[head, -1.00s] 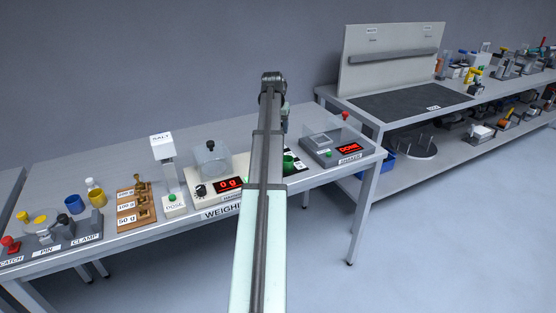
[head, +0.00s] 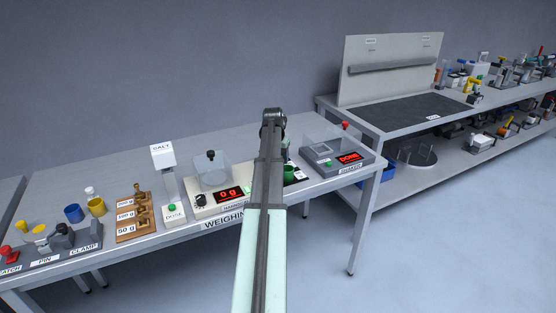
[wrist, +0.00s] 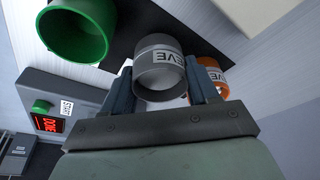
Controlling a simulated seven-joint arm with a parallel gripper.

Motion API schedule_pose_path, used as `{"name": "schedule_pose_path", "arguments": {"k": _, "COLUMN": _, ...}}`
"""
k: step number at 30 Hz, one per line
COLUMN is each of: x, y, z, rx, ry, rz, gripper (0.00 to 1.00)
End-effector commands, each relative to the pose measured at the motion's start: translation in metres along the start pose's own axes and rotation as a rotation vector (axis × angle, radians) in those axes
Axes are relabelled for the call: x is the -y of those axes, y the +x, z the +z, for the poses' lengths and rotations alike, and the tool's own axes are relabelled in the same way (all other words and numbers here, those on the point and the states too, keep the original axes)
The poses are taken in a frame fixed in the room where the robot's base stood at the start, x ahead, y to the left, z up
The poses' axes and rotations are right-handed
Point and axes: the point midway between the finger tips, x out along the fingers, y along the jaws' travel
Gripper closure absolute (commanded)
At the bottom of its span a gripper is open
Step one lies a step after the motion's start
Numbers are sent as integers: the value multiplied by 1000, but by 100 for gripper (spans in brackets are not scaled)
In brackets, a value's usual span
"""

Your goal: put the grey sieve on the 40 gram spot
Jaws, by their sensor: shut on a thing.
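The grey sieve (wrist: 160,62) is a short open cylinder with a white label reading "EVE" in the wrist view. My gripper (wrist: 162,92) is shut on it, one finger on each side. A black mat (wrist: 120,22) lies behind it; I cannot tell whether the sieve touches it. An orange sieve (wrist: 215,80) is just right of the grey one, partly behind a finger. A green cup (wrist: 76,34) is to the left. In the head view my arm hides the gripper and grey sieve. The 40 gram spot cannot be made out in either view.
The weighing scale (head: 227,197) reading 0 g is left of my arm. A grey device (head: 330,153) showing "DONE" is to the right. The green cup (head: 289,173) shows beside my arm. A salt doser (head: 165,180) and weights rack (head: 134,215) stand further left.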

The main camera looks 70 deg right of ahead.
Motion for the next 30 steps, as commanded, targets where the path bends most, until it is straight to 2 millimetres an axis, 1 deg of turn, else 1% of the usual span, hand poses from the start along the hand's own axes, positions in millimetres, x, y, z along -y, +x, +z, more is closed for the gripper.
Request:
{"name": "schedule_pose_path", "arguments": {"k": 1, "x": 0, "y": 6, "z": 2, "rx": 0, "ry": 0, "rz": 0, "gripper": 73}}
{"name": "schedule_pose_path", "arguments": {"k": 3, "x": 0, "y": 10, "z": 3, "rx": -1, "ry": 0, "rz": 0, "gripper": 73}}
{"name": "schedule_pose_path", "arguments": {"k": 15, "x": 0, "y": 14, "z": 4, "rx": -1, "ry": 0, "rz": 0, "gripper": 73}}
{"name": "schedule_pose_path", "arguments": {"k": 16, "x": 0, "y": 14, "z": 4, "rx": -1, "ry": 0, "rz": 0, "gripper": 38}}
{"name": "schedule_pose_path", "arguments": {"k": 23, "x": 0, "y": 13, "z": 4, "rx": -1, "ry": 0, "rz": 0, "gripper": 16}}
{"name": "schedule_pose_path", "arguments": {"k": 30, "x": 0, "y": 13, "z": 4, "rx": -1, "ry": 0, "rz": 0, "gripper": 16}}
